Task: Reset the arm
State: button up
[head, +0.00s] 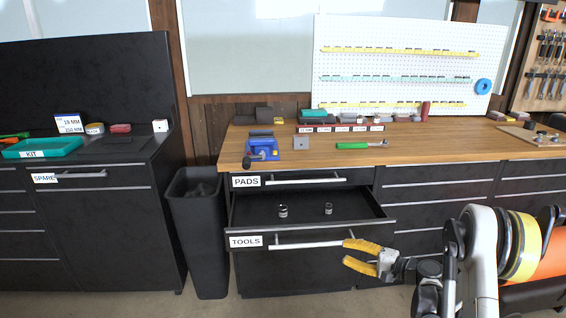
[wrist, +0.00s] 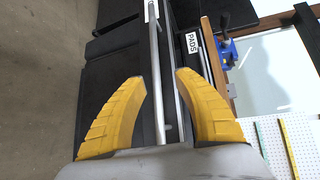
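My gripper (head: 350,256) has yellow fingers spread apart, with nothing between them. In the head view it is in front of the open TOOLS drawer (head: 352,206), near the right end of its long handle (head: 300,244). In the wrist view my gripper (wrist: 160,88) shows its fingers on either side of a pale handle bar (wrist: 156,75), apart from it as far as I can see. My arm reaches in from the lower right of the head view.
Two metal sockets, one on the left (head: 283,211) and one on the right (head: 328,208), stand in the drawer. The PADS drawer (head: 290,181) above looks shut. A blue vise (head: 262,147) and a green-handled tool (head: 358,145) are on the wooden bench. A black bin (head: 198,235) stands left.

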jog(key=s+a+r+n+g+h, duration=0.2)
jog(key=s+a+r+h, duration=0.1)
jog(key=s+a+r, duration=0.4)
jog(key=s+a+r+n+g+h, duration=0.2)
jog(key=s+a+r, duration=0.15)
jog(key=r, duration=0.65)
jog(key=s+d+r+n+h, duration=0.1)
jog(key=s+n+h, duration=0.5)
jog(key=s, duration=1.7)
jog(key=shift+s+d+r, duration=0.3)
jog(key=shift+d+r, duration=0.1)
